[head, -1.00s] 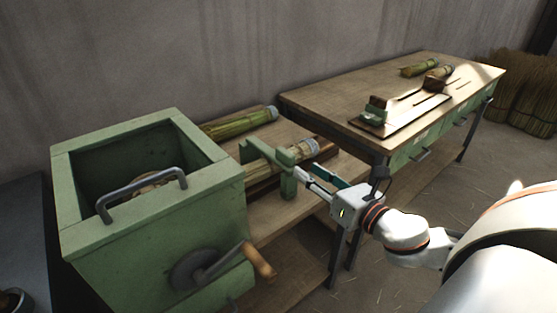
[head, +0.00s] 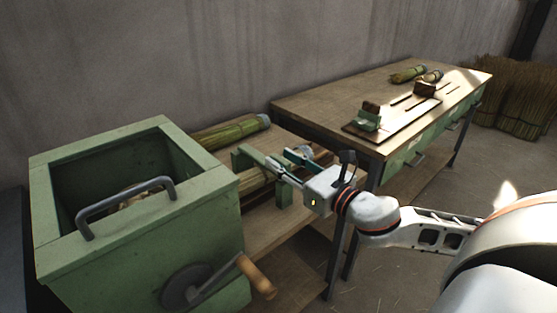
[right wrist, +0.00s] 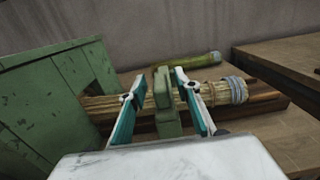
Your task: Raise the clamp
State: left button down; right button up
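The green clamp (head: 262,163) is a bar-like frame beside the green box, set across a straw bundle. In the right wrist view the clamp's green upright (right wrist: 163,92) stands in front of the straw bundle (right wrist: 222,92), which has a grey-blue binding at its right end. My right gripper (head: 282,160) is at the clamp's near side. In the right wrist view its teal-padded fingers (right wrist: 158,78) are spread on either side of the upright. A gap shows on the left; contact on the right is unclear. My left gripper is not in view.
The green box (head: 205,225) with a grey handle and a wooden-grip crank (head: 258,277) stands at left. Another green-stalk bundle (head: 230,132) lies behind the clamp.

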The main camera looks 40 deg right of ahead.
jog(key=shift+w+a, duration=0.1)
jog(key=shift+w, duration=0.65)
grip_shut()
